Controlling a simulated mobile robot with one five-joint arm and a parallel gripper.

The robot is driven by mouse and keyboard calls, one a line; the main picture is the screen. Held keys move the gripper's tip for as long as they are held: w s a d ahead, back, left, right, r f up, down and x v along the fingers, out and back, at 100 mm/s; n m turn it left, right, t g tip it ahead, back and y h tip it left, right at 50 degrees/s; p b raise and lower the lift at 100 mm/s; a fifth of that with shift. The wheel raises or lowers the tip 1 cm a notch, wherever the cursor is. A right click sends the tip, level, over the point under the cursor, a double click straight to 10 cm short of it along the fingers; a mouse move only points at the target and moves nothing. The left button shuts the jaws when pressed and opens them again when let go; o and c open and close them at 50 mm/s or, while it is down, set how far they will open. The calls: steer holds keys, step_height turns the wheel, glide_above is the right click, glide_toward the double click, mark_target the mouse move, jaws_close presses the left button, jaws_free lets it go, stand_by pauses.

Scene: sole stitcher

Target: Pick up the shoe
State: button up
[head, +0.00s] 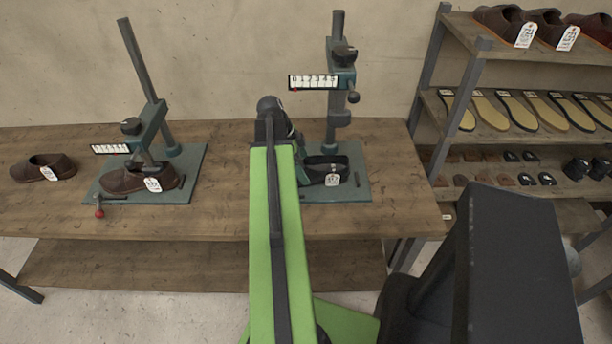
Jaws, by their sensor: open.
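A black shoe (345,162) with a white tag sits on the base plate of the right stitching machine (338,100). A brown shoe (120,181) with a white tag sits on the base plate of the left machine (149,87). Another tagged brown shoe (30,170) lies on the bench at the far left. My green arm reaches forward over the bench, and its dark far joint is just left of the black shoe. The arm covers the left part of the right machine's plate.
The wooden bench (222,215) carries both machines, with bare wood between them. A red-knobbed lever (99,211) sticks out at the left machine's front. A rack (470,55) at right holds brown shoes, soles and small dark parts.

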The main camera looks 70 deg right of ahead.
mark_target(306, 171)
steer(key=b+x, duration=0.1)
steer(key=x, duration=0.2)
steer(key=shift+w+a+f+b, duration=0.1)
steer(key=shift+w+b, duration=0.05)
steer(key=shift+b, duration=0.2)
steer(key=c, duration=2)
steer(key=shift+r+p, duration=0.65)
steer(key=shift+c, duration=0.2)
step_height(306, 171, up, 3)
steer(key=p, duration=0.3)
steer(key=w+a, duration=0.2)
steer(key=w, duration=0.3)
steer(key=w+a, duration=0.2)
steer(key=w, duration=0.4)
steer(key=w+a, duration=0.2)
steer(key=w, duration=0.3)
steer(key=shift+w+a+f, duration=0.2)
steer(key=shift+w+a, duration=0.05)
steer(key=shift+w, duration=0.15)
steer(key=shift+r, duration=0.45)
